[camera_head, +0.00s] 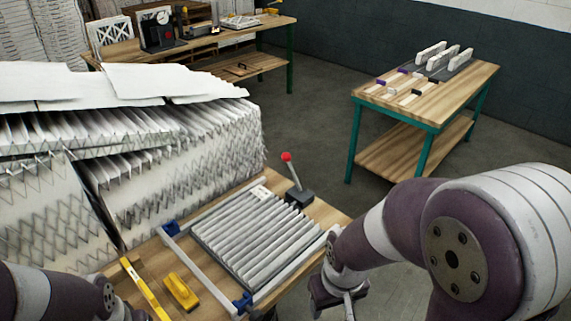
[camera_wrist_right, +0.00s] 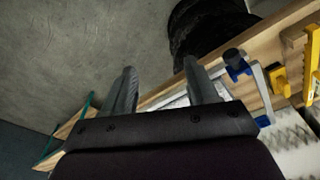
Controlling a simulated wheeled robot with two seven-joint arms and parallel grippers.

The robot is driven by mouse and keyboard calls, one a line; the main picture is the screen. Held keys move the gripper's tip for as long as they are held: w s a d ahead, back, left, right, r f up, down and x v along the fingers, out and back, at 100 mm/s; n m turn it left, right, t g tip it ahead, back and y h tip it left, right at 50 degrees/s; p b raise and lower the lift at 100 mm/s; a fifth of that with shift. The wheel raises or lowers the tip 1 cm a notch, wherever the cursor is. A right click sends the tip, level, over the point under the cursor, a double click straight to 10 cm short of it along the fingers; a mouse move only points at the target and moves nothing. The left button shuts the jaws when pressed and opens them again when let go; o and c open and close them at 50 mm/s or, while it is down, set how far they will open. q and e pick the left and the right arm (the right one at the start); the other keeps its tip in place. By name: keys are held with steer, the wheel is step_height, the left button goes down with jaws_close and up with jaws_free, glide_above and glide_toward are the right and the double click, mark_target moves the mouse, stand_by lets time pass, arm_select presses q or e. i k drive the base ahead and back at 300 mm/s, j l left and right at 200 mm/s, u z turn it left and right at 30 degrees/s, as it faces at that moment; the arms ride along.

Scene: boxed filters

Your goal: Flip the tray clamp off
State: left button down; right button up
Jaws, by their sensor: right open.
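The tray clamp (camera_head: 299,197) has a dark base and a lever with a red ball (camera_head: 286,157), tilted up, at the far right corner of the tray. The tray (camera_head: 186,238) has a light metal frame and holds a grey pleated filter (camera_head: 255,237). My right gripper (camera_head: 342,299) is off the near right edge of the bench, apart from the clamp. In the right wrist view its two fingers (camera_wrist_right: 161,84) stand apart with nothing between them. The red ball cannot be made out there. My left arm shows at the bottom left; its fingertips are out of view.
The wooden bench (camera_head: 322,211) carries a yellow block tool (camera_head: 181,291) and a yellow bar (camera_head: 145,289). Blue corner pieces (camera_head: 242,302) sit on the frame. Large pleated filters (camera_head: 190,150) stack up behind at left. A second table (camera_head: 470,83) stands at the back right.

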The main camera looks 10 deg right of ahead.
mark_target(286, 156)
steer(key=l+z, duration=0.35)
steer(key=i+l+z, duration=0.35)
steer(key=i+l, duration=0.4)
steer(key=l, duration=0.2)
steer(key=i+l+z, duration=0.4)
steer(key=i+l, duration=0.35)
steer(key=i+u, duration=0.35)
steer(key=i, duration=0.15)
steer(key=i+l+u, duration=0.15)
steer(key=i+u, duration=0.15)
steer(key=i, duration=0.15)
steer(key=i+l+u, duration=0.35)
steer(key=i, duration=0.15)
steer(key=i+u, duration=0.2)
steer(key=u, duration=0.25)
steer(key=i+u, duration=0.2)
steer(key=u, duration=0.3)
steer(key=i+l+u, duration=0.1)
steer(key=u, duration=0.35)
steer(key=i+l+u, duration=0.2)
steer(key=u, duration=0.25)
steer(key=i+l+u, duration=0.15)
steer(key=u, duration=0.35)
steer(key=i+l+u, duration=0.2)
steer(key=l+u, duration=0.25)
steer(key=l, duration=0.2)
steer(key=l+u, duration=0.45)
steer(key=l, duration=0.25)
steer(key=l+u, duration=0.45)
steer(key=l, duration=0.25)
